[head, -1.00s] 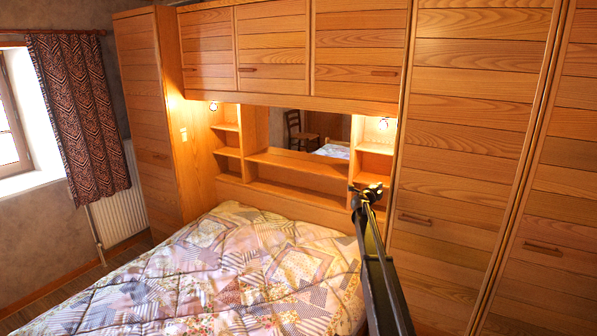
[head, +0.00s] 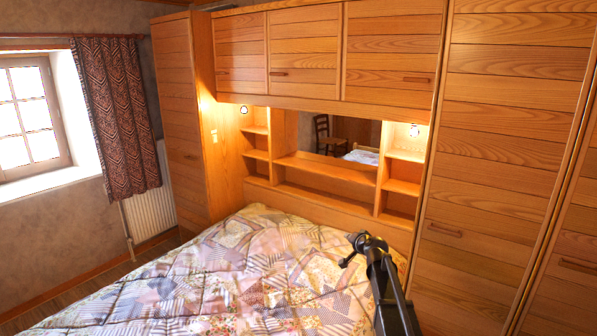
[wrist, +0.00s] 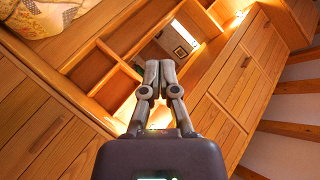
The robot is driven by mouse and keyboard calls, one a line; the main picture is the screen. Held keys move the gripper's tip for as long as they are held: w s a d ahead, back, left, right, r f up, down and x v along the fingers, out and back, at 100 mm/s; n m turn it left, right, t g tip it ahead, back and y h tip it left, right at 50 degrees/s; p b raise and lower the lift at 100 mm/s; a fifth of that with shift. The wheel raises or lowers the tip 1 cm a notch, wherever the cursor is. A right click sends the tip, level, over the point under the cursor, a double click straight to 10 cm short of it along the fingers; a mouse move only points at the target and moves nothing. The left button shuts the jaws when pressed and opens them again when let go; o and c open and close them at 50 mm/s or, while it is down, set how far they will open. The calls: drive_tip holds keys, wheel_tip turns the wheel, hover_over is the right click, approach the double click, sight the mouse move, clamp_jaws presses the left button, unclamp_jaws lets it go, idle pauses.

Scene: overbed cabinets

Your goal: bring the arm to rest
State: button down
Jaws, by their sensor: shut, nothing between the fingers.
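My gripper (wrist: 160,68) is shut and empty in the wrist view, its two grey fingers side by side. It points toward the open shelves (wrist: 103,62) of the wooden headboard unit, with no visible contact. In the head view, my dark arm (head: 388,285) reaches up from the bottom right over the right side of the bed, in front of the shelf unit (head: 325,178). The exact position of my fingertips is hard to tell there.
A bed with a patchwork quilt (head: 220,275) fills the lower middle. Closed overbed cabinets (head: 305,50) run above the shelves. A tall wardrobe (head: 500,150) stands close on the right, another cabinet (head: 180,120) on the left. A curtain (head: 122,115) hangs by the window.

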drive_tip(key=s+f+n+g+h, duration=0.1)
drive_tip(key=s+f+g, duration=0.3)
drive_tip(key=s, duration=0.9)
drive_tip(key=s+f+n+g+h, duration=0.1)
drive_tip(key=s+f+n+g, duration=0.2)
drive_tip(key=s, duration=1)
drive_tip(key=s+a+f+n+g+h, duration=0.1)
drive_tip(key=s+f+g, duration=0.4)
drive_tip(key=s, duration=0.9)
drive_tip(key=shift+n+g+h, duration=0.5)
drive_tip(key=shift+n+g, duration=0.1)
